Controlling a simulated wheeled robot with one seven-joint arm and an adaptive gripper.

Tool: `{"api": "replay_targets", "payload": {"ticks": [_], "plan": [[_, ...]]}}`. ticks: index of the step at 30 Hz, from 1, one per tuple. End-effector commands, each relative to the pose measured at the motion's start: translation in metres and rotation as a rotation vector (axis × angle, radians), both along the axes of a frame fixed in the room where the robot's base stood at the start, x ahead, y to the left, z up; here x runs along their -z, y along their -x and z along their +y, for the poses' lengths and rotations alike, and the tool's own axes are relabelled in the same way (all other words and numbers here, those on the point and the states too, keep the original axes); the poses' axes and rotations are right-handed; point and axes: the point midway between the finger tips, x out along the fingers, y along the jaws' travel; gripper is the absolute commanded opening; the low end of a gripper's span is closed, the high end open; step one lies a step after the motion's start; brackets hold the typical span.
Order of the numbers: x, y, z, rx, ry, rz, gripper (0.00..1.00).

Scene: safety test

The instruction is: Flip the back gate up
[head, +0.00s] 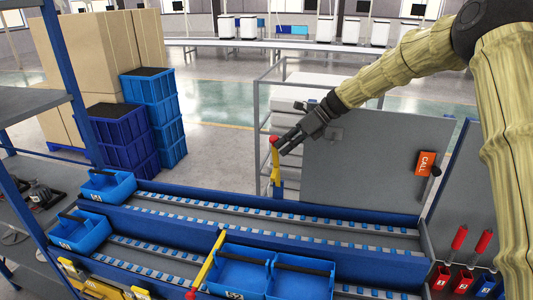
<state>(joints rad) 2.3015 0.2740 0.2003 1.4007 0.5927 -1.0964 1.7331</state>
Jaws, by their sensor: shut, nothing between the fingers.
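The back gate (276,168) is a short yellow bar with a red knob at its top. It stands about upright at the far edge of the back roller lane (330,224). My gripper (283,147) reaches in from the upper right, its dark fingers shut and empty. The fingertips are right beside the bar, just below and to the right of the red knob; I cannot tell whether they touch it. A second yellow bar (209,260), at the front lane, leans toward the lower left, with a red knob at its lower end.
Blue bins (107,188) sit at the left ends of the lanes, and more blue bins (240,272) sit at the front. A grey panel (375,165) with an orange CALL sign (425,163) stands behind my gripper. Red-handled tools (459,238) are at right.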

Motion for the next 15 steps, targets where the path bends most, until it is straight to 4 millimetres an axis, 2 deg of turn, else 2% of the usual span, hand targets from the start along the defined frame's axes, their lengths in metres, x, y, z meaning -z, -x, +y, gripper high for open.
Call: {"api": "replay_targets", "payload": {"ticks": [5, 15], "plan": [[-0.0023, -0.0029, -0.0119, 0.011, -0.001, -0.001, 0.00], [-0.0023, -0.0031, -0.0117, 0.011, 0.000, 0.000, 0.00]]}}
